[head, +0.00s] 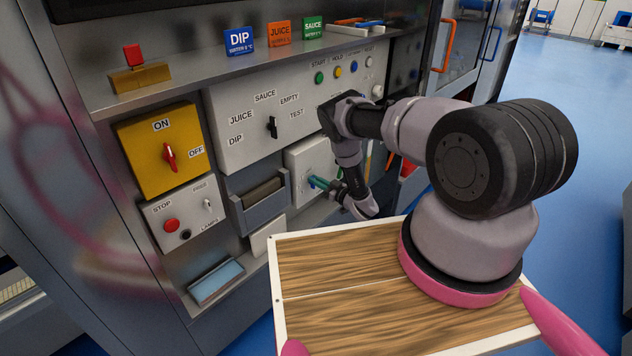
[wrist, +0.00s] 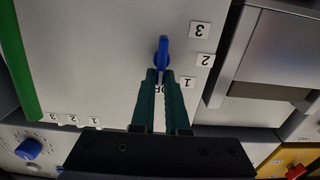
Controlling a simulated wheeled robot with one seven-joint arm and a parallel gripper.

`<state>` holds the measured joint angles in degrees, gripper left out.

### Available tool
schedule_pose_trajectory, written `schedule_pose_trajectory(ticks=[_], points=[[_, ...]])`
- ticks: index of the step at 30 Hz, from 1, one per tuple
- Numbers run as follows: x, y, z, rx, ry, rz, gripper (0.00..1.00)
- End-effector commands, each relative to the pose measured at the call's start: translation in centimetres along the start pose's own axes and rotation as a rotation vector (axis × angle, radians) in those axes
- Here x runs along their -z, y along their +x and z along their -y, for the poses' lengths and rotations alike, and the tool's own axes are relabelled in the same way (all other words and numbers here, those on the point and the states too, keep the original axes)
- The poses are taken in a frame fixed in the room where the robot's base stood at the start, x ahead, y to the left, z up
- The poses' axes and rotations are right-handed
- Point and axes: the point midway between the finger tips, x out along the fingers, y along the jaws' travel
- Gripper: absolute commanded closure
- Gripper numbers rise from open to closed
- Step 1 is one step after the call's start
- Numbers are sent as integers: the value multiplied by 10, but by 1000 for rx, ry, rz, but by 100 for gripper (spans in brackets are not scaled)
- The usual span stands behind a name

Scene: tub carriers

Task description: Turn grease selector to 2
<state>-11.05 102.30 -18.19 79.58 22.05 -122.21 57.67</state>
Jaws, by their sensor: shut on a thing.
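The grease selector is a small blue lever (wrist: 163,48) on a pale panel (wrist: 100,45). Labels 3 (wrist: 199,29), 2 (wrist: 205,60) and 1 (wrist: 188,83) stand along its right side in the wrist view, where they appear upside down. A further label, partly hidden, shows beside the fingers. My gripper (wrist: 161,78) has its teal fingers shut on the lower part of the blue lever. In the head view, my gripper (head: 316,183) is at the pale panel (head: 303,160), and the arm and fingers hide most of the lever.
Another blue knob (wrist: 28,149) with numbers beside it is at lower left of the wrist view. A green bar (wrist: 18,60) runs down the left. In the head view, a black selector (head: 272,127), yellow ON/OFF switch box (head: 150,180) and grey holder (head: 252,215) are nearby.

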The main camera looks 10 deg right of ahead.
Motion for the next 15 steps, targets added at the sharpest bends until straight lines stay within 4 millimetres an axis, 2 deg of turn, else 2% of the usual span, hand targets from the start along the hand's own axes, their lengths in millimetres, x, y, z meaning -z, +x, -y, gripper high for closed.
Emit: schedule_pose_trajectory(ticks=[8, 15], points=[[1, 0, 0, -2, -89, -2, 100], [0, -1, 4, -3, -272, -1, 100]])
